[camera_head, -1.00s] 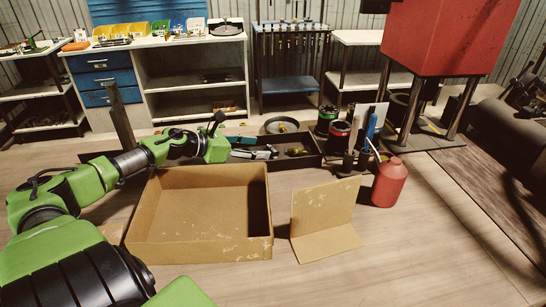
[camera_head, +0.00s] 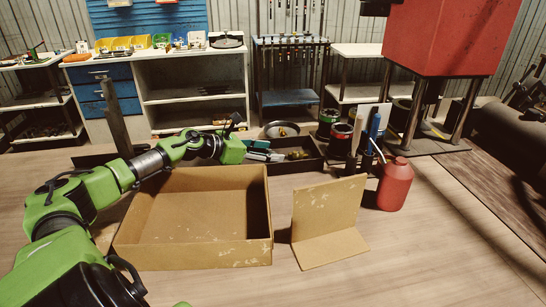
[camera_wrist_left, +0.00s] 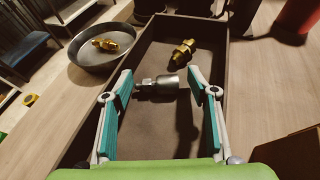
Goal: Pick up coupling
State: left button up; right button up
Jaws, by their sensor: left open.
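My left gripper (camera_head: 272,150) reaches over the dark tray (camera_head: 314,162) at the back of the table. In the left wrist view the teal fingers of the left gripper (camera_wrist_left: 160,80) are spread apart. A silver metal coupling (camera_wrist_left: 162,86) with a threaded end lies crosswise in the tray, between the two fingertips in the picture. Whether either finger touches it, I cannot tell. A brass fitting (camera_wrist_left: 183,53) lies farther along the same tray. Another brass fitting (camera_wrist_left: 106,45) lies in a round pan (camera_wrist_left: 74,49) beside the tray. My right gripper does not show.
An open cardboard box (camera_head: 200,246) stands in front of the tray. A bent cardboard piece (camera_head: 327,216), a red bottle (camera_head: 394,186) and upright tools (camera_head: 371,133) stand to its right. A red machine (camera_head: 445,38) is at the back right.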

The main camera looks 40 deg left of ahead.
pick_arm(q)
jog(key=shift+c, duration=0.3)
jog(key=c, duration=0.9)
